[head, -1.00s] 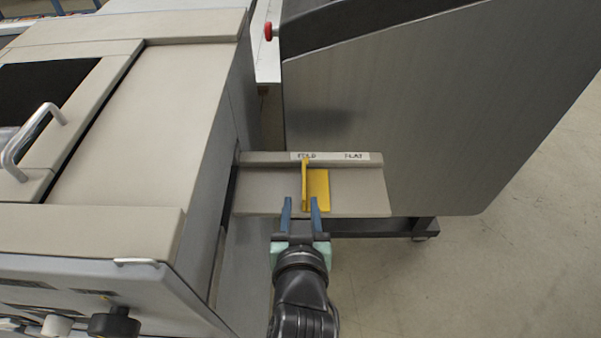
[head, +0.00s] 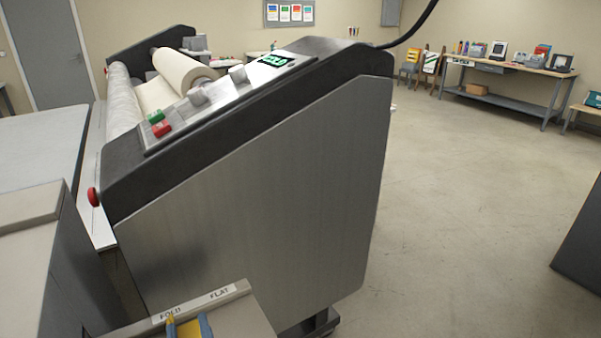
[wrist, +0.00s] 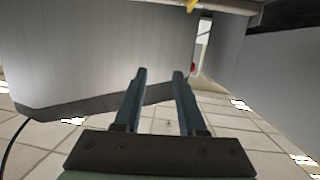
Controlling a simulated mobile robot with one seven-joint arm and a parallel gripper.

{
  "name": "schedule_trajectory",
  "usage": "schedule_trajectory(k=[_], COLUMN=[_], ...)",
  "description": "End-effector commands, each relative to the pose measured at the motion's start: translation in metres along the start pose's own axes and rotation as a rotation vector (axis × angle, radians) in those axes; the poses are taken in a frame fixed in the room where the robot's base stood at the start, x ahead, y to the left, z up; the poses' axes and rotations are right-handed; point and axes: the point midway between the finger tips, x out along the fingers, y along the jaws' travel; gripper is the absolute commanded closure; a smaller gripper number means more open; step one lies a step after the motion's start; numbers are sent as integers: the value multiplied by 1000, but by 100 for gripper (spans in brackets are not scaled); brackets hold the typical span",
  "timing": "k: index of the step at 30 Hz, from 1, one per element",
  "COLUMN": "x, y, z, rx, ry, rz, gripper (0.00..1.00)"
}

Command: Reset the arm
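My gripper (wrist: 160,73) is open in the wrist view, its two blue-grey fingers apart with nothing between them. In the head view only the blue tips of my gripper (head: 189,322) show at the bottom edge, by the yellow lever (head: 172,329). The lever is mostly cut off there, under a ledge label (head: 195,303) reading FOLD and FLAT. A small yellow piece (wrist: 190,5) also shows at the top of the wrist view, beyond the fingertips. I cannot tell the lever's full position.
A laminator with a grey side panel (head: 255,215) and a red knob (head: 93,197) stands close ahead. A beige machine (head: 30,250) is at the left. Open floor (head: 455,200) lies at right, with a workbench (head: 510,70) at the back and a dark panel (head: 580,240) at the right edge.

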Motion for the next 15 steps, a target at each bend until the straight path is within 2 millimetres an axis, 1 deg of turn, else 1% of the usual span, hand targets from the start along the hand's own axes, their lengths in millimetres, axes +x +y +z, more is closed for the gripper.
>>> schedule_trajectory(k=[1,2,3,5,6,8,9,11,12,14,15], x=[-1,-3,-8,-18,-27,-44,-57,-81,-97,-123,-139], y=[18,29,42,61,73,90,100,113,120,129,133], z=[-40,-61,-90,-131,-158,-198,-224,-261,-284,-315,-332], rx=[-6,-9,-12,-19,-24,-32,-39,-50,-58,-70,-79], ry=[82,128,190,283,345,440,504,600,663,750,804], rz=[48,76,113,166,201,253,286,335,364,405,430], gripper=[60,60,60,60,60,60,60,60,60,60,60])
